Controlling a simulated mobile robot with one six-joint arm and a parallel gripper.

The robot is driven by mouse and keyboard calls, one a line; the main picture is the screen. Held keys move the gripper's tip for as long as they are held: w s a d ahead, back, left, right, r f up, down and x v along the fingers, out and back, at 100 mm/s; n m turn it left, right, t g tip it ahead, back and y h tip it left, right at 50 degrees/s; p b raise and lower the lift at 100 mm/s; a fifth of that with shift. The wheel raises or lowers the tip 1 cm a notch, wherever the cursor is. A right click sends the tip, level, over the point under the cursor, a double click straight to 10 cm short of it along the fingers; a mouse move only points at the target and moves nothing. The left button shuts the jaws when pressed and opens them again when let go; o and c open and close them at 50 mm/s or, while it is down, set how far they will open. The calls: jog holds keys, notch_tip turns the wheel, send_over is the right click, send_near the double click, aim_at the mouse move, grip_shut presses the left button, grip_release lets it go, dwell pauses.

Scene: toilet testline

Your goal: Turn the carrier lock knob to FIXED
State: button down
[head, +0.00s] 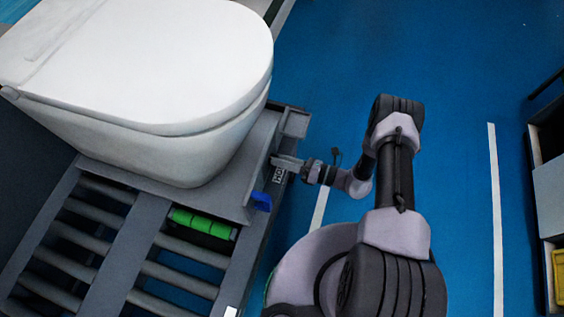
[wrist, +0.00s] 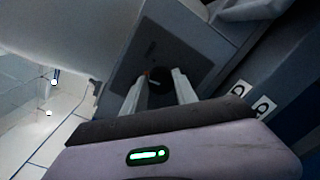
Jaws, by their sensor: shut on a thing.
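The carrier lock knob (wrist: 157,75) is a small dark round part with a light and orange mark, on a dark plate (wrist: 187,50) in the wrist view. My gripper (wrist: 160,80) has its two pale fingers on either side of the knob, shut on it. In the head view my gripper (head: 287,162) reaches the right side of the grey carrier (head: 262,138), and the knob is hidden there. I cannot read which position the knob points to. A white toilet (head: 150,70) stands on the carrier.
A blue part (head: 262,201) sticks out at the carrier's near corner. Blue floor (head: 455,90) with white lines is open to the right. A shelf unit (head: 548,190) stands at the right edge.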

jog(key=shift+w+f+m+g+b, duration=0.15)
jog(key=shift+m+b, duration=0.4)
jog(key=shift+m, duration=1.8)
jog(key=shift+s+m+g+b, duration=0.15)
jog(key=shift+m+b, duration=0.35)
jog(key=shift+m, duration=1.85)
jog(key=shift+w, duration=0.1)
jog(key=c, duration=1)
grip_release()
jog(key=shift+o, duration=0.2)
jog(key=shift+d, duration=0.15)
jog(key=p+v, duration=0.3)
jog(key=v, duration=1.4)
jog(key=shift+p, duration=0.3)
